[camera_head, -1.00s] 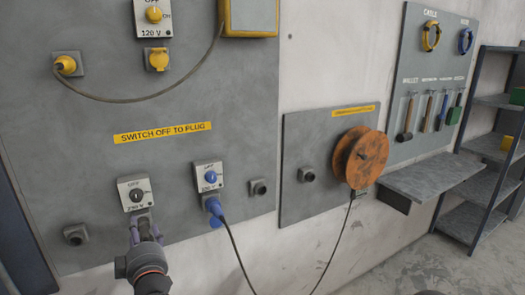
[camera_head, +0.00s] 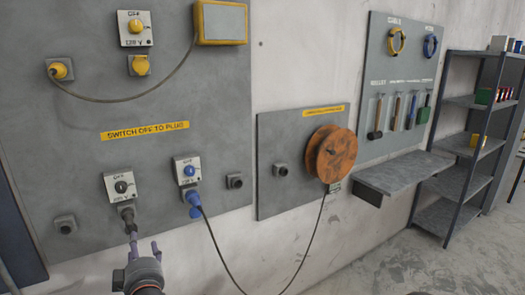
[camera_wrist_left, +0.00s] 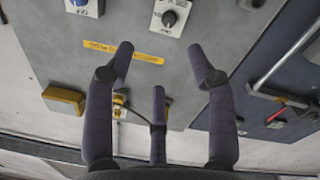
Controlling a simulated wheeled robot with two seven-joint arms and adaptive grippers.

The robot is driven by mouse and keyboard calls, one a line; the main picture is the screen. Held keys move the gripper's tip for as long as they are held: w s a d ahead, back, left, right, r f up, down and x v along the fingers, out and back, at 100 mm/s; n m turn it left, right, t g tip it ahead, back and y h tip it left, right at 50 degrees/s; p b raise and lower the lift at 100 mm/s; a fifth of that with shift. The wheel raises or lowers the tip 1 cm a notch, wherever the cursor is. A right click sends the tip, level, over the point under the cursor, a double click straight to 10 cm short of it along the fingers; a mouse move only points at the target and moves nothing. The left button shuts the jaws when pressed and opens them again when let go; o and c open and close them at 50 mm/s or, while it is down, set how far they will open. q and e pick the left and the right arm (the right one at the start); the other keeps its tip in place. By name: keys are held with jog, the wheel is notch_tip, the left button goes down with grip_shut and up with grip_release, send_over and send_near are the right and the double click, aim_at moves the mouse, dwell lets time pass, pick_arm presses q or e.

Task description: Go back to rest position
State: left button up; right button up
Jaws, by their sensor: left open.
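My left gripper (camera_head: 144,246) is at the lower left of the head view, its fingers spread and pointing up toward the grey wall panel (camera_head: 75,160). It is open and empty; the left wrist view shows its spread fingers with nothing between them. Just above its fingertips in the head view is the black 230 V socket (camera_head: 127,214) under a switch box with a black knob (camera_head: 121,187). I cannot tell how close the fingertips are to it in depth. My right gripper is not in view.
A blue plug (camera_head: 193,205) with a hanging dark cable is in the neighbouring socket, right of my gripper. The cable runs to an orange reel (camera_head: 331,154). A grey shelf (camera_head: 403,172) and a rack (camera_head: 470,145) stand at right. The floor at lower right is clear.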

pick_arm(q)
jog(key=d+f+m+g+h, duration=0.2)
jog(key=d+f+m+h, duration=0.15)
jog(key=f, duration=0.65)
jog(key=d+f+m+g+h, duration=0.2)
jog(key=d+f, duration=0.2)
jog(key=f, duration=0.7)
jog(key=d+f+m+g+h, duration=0.1)
jog(key=d+f+m+h, duration=0.15)
jog(key=f, duration=0.75)
jog(key=s+d+f+m+g+h, duration=0.1)
jog(key=s+d+f+g, duration=0.4)
jog(key=s+f, duration=0.6)
jog(key=s+d+f+m+g+h, duration=0.2)
jog(key=s+d+f+g, duration=0.3)
jog(key=s+f, duration=0.6)
jog(key=s+d+h, duration=0.1)
jog(key=s, duration=0.2)
jog(key=shift+s+f+m, duration=0.15)
jog(key=shift+f+m, duration=0.15)
